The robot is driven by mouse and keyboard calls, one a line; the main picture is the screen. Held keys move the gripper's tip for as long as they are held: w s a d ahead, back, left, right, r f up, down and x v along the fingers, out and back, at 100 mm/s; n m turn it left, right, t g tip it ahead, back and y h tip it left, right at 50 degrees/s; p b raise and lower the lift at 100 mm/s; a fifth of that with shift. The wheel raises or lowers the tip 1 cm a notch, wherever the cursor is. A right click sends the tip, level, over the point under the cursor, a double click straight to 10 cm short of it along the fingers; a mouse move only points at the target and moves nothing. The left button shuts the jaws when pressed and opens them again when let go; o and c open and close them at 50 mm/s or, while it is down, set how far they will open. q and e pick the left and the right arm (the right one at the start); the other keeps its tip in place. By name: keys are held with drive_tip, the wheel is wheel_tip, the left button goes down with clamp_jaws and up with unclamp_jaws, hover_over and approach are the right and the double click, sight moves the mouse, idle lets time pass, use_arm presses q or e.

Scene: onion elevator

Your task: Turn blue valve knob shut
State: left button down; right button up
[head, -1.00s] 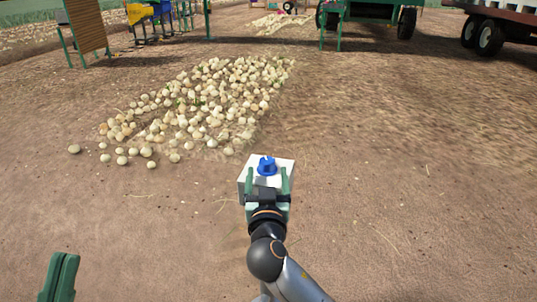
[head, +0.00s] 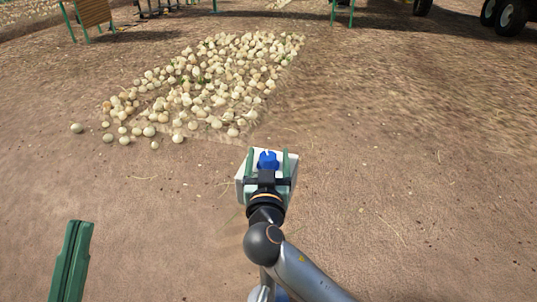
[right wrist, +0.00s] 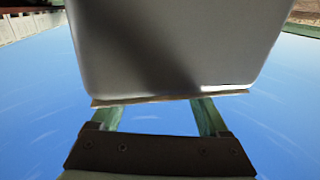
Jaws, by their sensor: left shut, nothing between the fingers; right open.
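The blue valve knob (head: 267,159) sits on top of a white box (head: 240,188) in the head view. My right gripper (head: 269,160) is open, with one green finger to each side of the knob. Whether the fingers touch the knob cannot be told. In the right wrist view the pale grey box (right wrist: 170,45) fills the upper middle and hides the fingertips and the knob; the finger bases show below it. My left gripper (head: 77,230) is shut and empty at the lower left, well away from the box.
A long heap of onions (head: 215,80) lies on the soil beyond the box, with several loose ones at its near left end. Wheels (head: 510,18) and green posts stand at the far edge. Bare soil right of the box is clear.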

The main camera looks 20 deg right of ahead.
drive_tip(key=shift+c, duration=0.2)
clamp_jaws()
idle(0.4)
